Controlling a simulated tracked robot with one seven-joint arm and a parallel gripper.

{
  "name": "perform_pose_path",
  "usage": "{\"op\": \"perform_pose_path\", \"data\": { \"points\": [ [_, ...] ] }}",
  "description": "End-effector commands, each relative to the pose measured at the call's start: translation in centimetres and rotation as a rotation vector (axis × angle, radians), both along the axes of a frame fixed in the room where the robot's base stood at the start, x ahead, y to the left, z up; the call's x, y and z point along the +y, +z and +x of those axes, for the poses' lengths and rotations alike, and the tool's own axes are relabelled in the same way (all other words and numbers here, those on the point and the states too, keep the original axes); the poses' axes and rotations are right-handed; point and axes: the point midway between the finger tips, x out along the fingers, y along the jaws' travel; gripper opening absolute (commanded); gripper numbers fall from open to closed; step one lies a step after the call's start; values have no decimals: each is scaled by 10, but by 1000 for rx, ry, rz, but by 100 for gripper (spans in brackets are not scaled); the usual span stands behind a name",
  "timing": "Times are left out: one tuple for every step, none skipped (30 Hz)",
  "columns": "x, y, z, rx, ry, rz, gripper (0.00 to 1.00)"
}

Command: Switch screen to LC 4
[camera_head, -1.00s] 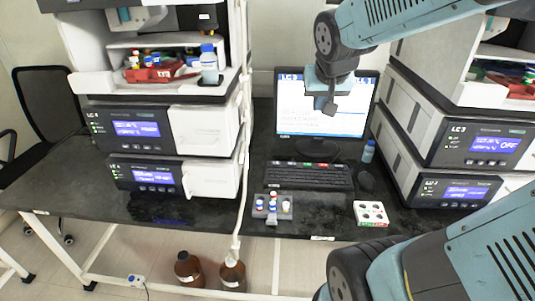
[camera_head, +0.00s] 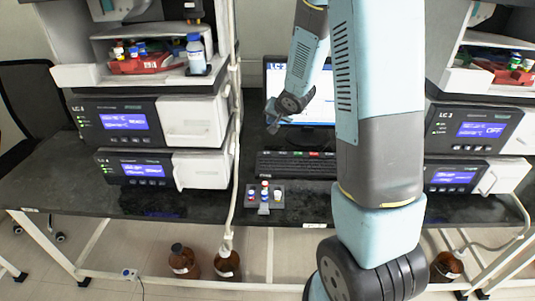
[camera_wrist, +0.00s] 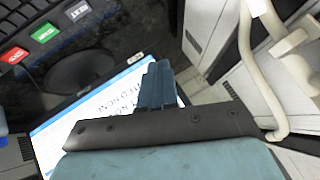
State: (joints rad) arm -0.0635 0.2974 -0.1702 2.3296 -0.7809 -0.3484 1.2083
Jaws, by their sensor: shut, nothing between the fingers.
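The monitor (camera_head: 322,103) stands at the back of the bench; my arm hides much of its screen, whose text I cannot read fully. The wrist view shows a tilted part of the same screen (camera_wrist: 88,107). The dark keyboard (camera_head: 285,166) lies in front of the monitor, with coloured labelled keys along its back row.
Instrument stacks stand left (camera_head: 130,122) and right (camera_head: 475,130) with lit displays. A small grey rack with vials (camera_head: 264,197) sits in front of the keyboard. A pale tube (camera_head: 232,165) hangs left of it. Brown bottles (camera_head: 181,262) stand on the floor.

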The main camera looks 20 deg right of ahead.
Motion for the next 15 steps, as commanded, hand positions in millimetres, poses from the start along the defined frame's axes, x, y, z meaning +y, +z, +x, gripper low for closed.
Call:
{"op": "perform_pose_path", "data": {
  "points": [
    [0, -12, 3, 7, -1, 26, 0],
    [1, -16, 5, 6, 0, 42, 0],
    [4, -22, 7, 8, 1, 60, 0],
    [5, -26, 8, 8, 2, 71, 0],
    [5, -28, 9, 10, 3, 80, 0],
    [7, -32, 9, 11, 4, 90, 0],
    [8, -33, 10, 11, 5, 97, 0],
    [8, -34, 10, 12, 5, 102, 0],
    [8, -35, 11, 11, 5, 106, 0],
    [9, -36, 11, 10, 6, 108, 0],
    [9, -36, 11, 11, 6, 109, 0],
    [9, -36, 11, 11, 6, 109, 0],
    [9, -36, 11, 11, 6, 109, 0],
    [9, -35, 11, 11, 5, 109, 0],
    [9, -36, 11, 12, 5, 109, 0]
  ]
}}
